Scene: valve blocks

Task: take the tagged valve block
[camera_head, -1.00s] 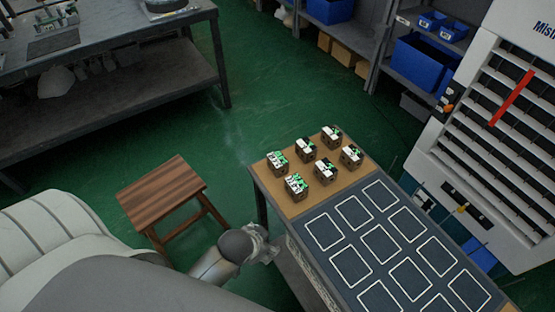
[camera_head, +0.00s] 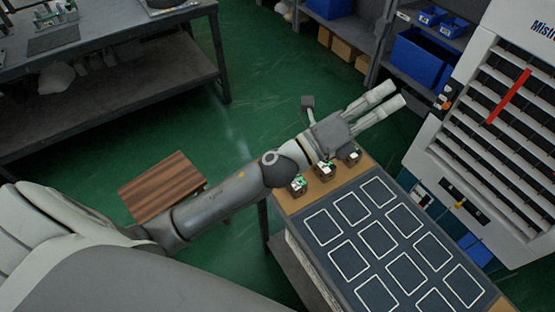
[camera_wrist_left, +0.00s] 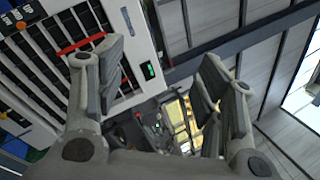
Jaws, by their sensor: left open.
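Small valve blocks with white and green tops stand on the brown strip at the table's far end. The left block (camera_head: 298,185), the middle block (camera_head: 325,169) and the right block (camera_head: 353,156) of the near row show. My left arm and hand hide the row behind them. I cannot tell which block carries a tag. My left gripper (camera_head: 386,99) is open and empty, above and beyond the blocks, pointing toward the upper right. Its spread fingers also show in the left wrist view (camera_wrist_left: 160,88), with no block between them. My right gripper is not in view.
The dark mat (camera_head: 350,262) with white outlined squares is empty. A white slatted cabinet (camera_head: 500,140) stands at the right. A wooden stool (camera_head: 160,187) is left of the table. Shelves with blue bins (camera_head: 422,62) stand behind, and a grey workbench (camera_head: 110,75) is upper left.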

